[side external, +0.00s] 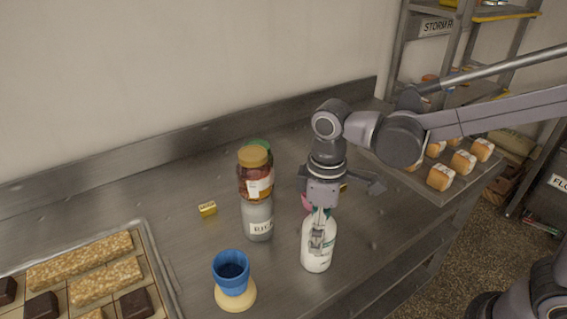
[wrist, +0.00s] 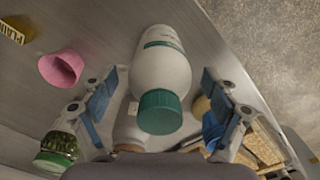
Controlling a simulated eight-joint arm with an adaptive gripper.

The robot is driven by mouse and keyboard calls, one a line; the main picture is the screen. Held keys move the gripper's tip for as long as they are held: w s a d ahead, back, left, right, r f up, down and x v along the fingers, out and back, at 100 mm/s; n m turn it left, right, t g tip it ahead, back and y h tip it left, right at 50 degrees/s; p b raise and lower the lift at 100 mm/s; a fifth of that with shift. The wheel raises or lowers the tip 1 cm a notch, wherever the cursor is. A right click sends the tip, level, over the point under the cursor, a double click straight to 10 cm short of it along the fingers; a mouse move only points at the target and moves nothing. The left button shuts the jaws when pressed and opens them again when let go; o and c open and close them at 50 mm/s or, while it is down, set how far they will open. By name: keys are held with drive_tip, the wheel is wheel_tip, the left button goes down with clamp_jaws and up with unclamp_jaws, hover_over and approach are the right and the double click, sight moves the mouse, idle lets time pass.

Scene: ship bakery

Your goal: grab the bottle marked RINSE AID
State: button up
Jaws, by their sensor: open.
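A white bottle with a green cap (wrist: 163,70) lies between my gripper's two fingers in the wrist view. Its small green label print cannot be read, so I cannot confirm RINSE AID. My gripper is open, with one blue-padded finger on each side of the bottle in the wrist view (wrist: 158,100). Gaps show between the pads and the bottle.
Left of the bottle are a jar marked RICE (side external: 257,222), a brown-lidded jar (side external: 255,180) and a blue cup (side external: 231,268) on a pale yellow piece. A pink cup (wrist: 62,68) is close by. Trays of bars (side external: 150,262) and wrapped loaves (side external: 440,198) flank the counter.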

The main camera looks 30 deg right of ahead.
drive_tip(key=c, duration=1.7)
clamp_jaws()
drive_tip(key=shift+r, duration=0.15)
